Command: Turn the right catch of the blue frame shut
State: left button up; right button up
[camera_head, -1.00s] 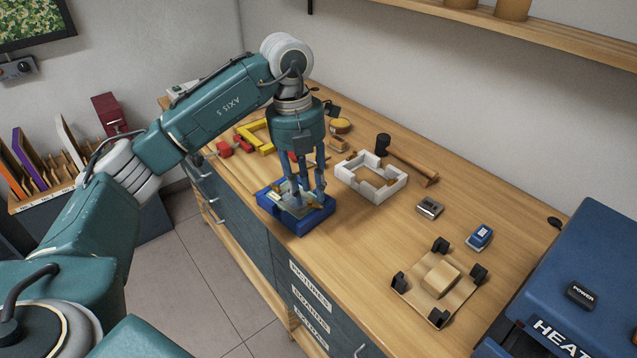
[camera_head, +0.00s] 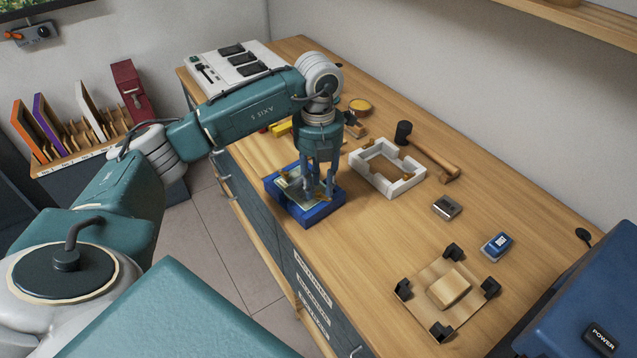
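The blue frame (camera_head: 306,217) lies flat on the wooden bench near its front edge, with a pale picture or panel inside it. My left gripper (camera_head: 318,195) points straight down over the right part of the frame, its fingers reaching to the frame's level. Small brownish catches show at the frame's edges, but the right catch is mostly hidden by the fingers. I cannot tell whether the fingers touch or grip it, nor how far they are apart. My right gripper is out of view.
A white frame (camera_head: 388,183) lies just right of the gripper, with a mallet (camera_head: 430,155) behind it. A small metal block (camera_head: 446,207), a blue device (camera_head: 496,246) and a wooden board with black corners (camera_head: 420,288) lie to the right. A grey-white switch box (camera_head: 232,68) stands at the back.

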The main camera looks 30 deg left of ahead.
pick_arm(q)
jog(key=shift+s+f, duration=0.1)
jog(key=shift+f, duration=0.4)
grip_shut()
jog(key=shift+w+m, duration=0.2)
jog(key=shift+m, duration=0.1)
jog(key=shift+w+f+m+b, duration=0.1)
jog(key=shift+w+m+b, duration=0.05)
jog(key=shift+m+b, duration=0.45)
jog(key=m, duration=0.1)
jog(key=m+b, duration=0.1)
jog(key=shift+w+m, duration=0.3)
jog(key=shift+w+m+b, duration=0.2)
jog(key=shift+m+b, duration=0.25)
jog(key=shift+m, duration=0.45)
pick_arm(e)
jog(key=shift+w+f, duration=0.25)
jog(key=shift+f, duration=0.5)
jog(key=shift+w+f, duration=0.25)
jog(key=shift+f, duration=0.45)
